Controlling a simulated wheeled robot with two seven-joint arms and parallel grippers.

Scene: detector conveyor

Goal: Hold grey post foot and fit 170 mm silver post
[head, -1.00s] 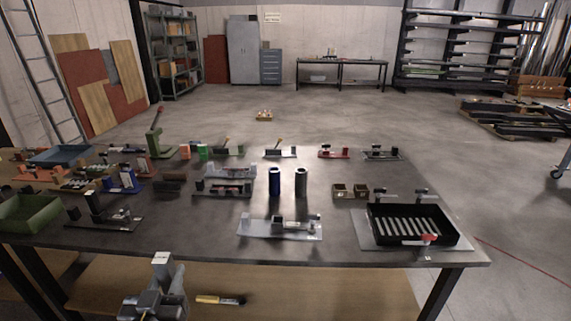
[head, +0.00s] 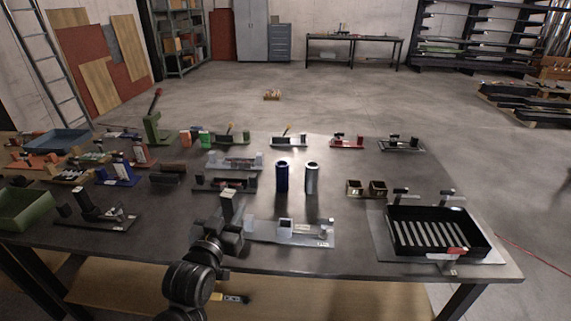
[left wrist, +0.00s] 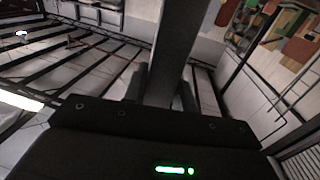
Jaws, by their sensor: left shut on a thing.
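My left gripper (head: 231,222) is shut on a long, square-sided grey bar (head: 229,203), which looks like the silver post. It stands roughly upright with a pale top end, over the near part of the table. In the left wrist view the bar (left wrist: 176,50) runs away from between the dark fingers. Just right of the gripper, a light grey plate (head: 312,238) lies at the table's near edge. It bears a hollow grey block (head: 286,226), which looks like the post foot. The plate's left end is close to or behind my gripper. My right gripper is not in view.
A blue cylinder (head: 282,177) and a grey cylinder (head: 312,178) stand behind the plate. Several other fixtures fill the left side. The table between plate and tray is bare.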

